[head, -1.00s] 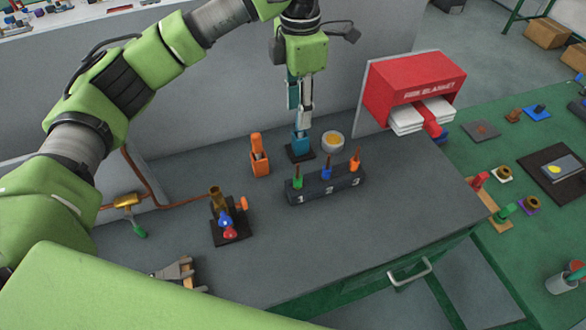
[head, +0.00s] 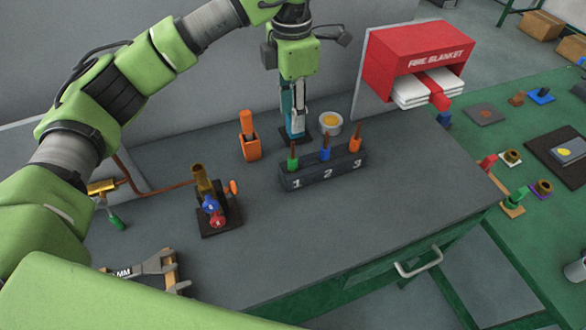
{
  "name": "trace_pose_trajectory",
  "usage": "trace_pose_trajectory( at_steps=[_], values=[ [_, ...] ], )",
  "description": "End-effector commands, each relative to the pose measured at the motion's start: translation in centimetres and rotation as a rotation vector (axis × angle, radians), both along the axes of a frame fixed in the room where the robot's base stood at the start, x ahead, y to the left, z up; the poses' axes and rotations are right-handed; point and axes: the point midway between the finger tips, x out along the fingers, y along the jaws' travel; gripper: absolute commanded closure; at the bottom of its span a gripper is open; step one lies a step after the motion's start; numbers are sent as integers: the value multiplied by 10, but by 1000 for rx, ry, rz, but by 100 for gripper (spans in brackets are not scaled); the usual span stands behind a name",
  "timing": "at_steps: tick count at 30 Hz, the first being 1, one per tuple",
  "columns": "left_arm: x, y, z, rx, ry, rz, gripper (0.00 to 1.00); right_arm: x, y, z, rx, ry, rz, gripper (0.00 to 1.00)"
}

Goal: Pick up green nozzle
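The green nozzle (head: 293,161) stands upright with a brown tip in the slot marked 1 of a dark rack (head: 310,181). A blue nozzle (head: 325,153) and an orange nozzle (head: 355,145) stand in slots 2 and 3. My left gripper (head: 297,118) points down behind the rack, in front of a teal-blue object (head: 286,100) on a black base. It is apart from the green nozzle, and its finger gap is not clear from this side. My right gripper is out of view.
A valve assembly (head: 208,205) and an orange holder (head: 250,148) stand left of the rack. A white cup (head: 330,122) is behind it. A red fire blanket box (head: 415,60) hangs at the right. The grey tabletop is clear in front.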

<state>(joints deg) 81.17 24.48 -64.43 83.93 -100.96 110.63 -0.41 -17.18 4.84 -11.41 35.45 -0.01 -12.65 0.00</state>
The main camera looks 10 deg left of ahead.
Motion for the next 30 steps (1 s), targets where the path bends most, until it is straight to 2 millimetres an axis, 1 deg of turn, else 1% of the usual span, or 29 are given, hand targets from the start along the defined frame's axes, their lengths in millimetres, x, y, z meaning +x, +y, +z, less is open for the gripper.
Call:
trace_pose_trajectory(
  at_steps=[1,5,12,15,19,23,26,28,30],
  values=[
    [0,0,-6,-1,1,0,64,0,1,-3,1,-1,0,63],
    [-1,0,-21,1,4,1,64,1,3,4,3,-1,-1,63],
    [-1,0,-67,-1,4,1,64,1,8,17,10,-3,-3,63],
    [-1,0,-80,0,2,1,64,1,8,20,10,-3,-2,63],
    [-1,0,-88,1,1,0,64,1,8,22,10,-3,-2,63],
    [-5,-3,-99,1,6,-1,64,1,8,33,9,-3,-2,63],
    [-8,-6,-114,1,6,-1,64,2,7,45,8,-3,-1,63],
    [-8,-6,-126,0,5,1,64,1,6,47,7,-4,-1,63],
    [-7,-6,-134,-1,2,1,64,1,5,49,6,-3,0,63]
  ],
)
